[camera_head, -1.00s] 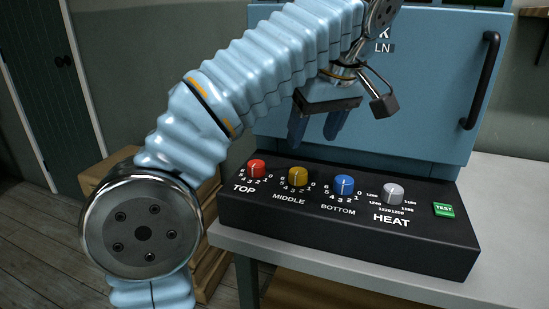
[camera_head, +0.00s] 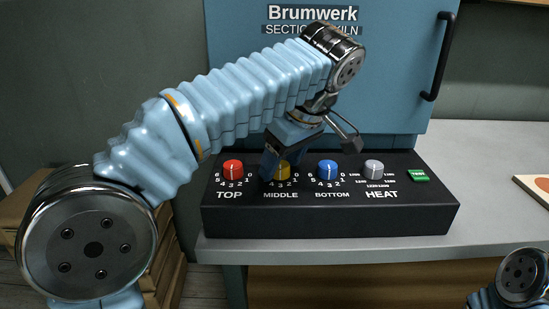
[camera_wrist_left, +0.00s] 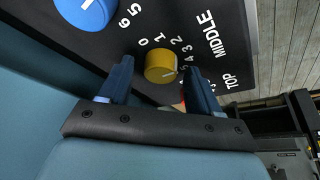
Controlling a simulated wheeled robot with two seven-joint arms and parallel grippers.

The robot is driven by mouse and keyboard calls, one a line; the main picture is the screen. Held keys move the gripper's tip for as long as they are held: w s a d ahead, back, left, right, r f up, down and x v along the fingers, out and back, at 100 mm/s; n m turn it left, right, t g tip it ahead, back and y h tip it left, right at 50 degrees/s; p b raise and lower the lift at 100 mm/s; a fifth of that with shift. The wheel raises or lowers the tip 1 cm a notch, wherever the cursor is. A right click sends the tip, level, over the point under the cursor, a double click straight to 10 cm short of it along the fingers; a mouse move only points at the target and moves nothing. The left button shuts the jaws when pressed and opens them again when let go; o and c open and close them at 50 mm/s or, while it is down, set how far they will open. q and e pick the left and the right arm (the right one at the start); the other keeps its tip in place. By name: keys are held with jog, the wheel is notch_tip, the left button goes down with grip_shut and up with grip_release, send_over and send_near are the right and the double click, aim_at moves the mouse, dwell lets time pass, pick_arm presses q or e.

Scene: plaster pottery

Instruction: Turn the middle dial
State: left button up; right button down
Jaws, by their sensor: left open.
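The yellow middle dial (camera_head: 284,170) sits on the black control box, labelled MIDDLE, partly hidden by my left gripper. My left gripper (camera_head: 281,163) reaches down over it from above, with one blue finger showing at the dial's left side. In the left wrist view, the yellow dial (camera_wrist_left: 161,67) lies between the two fingertips of the open gripper (camera_wrist_left: 158,65). A gap shows on each side of the dial. The white line on the dial points toward the right in that view. My right gripper is not in view.
The red top dial (camera_head: 233,169) and blue bottom dial (camera_head: 328,169) stand close on either side. The grey heat dial (camera_head: 374,168) and green test button (camera_head: 418,176) are further right. The blue kiln (camera_head: 400,90) rises behind. The grey table (camera_head: 490,215) has free room at right.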

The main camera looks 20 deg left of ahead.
pick_arm(q)
jog(key=c, duration=1)
jog(key=shift+m, duration=0.4)
jog(key=m+t, duration=0.1)
jog(key=m, duration=0.1)
jog(key=m+h, duration=0.1)
jog(key=m, duration=0.2)
jog(key=shift+s+a+m+t+h, duration=0.1)
jog(key=shift+a+m+t+h, duration=0.05)
jog(key=shift+m+t+h, duration=0.2)
jog(key=m+h, duration=0.1)
jog(key=m, duration=0.1)
jog(key=m+h, duration=0.1)
jog(key=m, duration=0.2)
jog(key=shift+a+m+t, duration=0.1)
jog(key=shift+m+t, duration=0.15)
jog(key=shift+t, duration=0.1)
jog(key=o, duration=1)
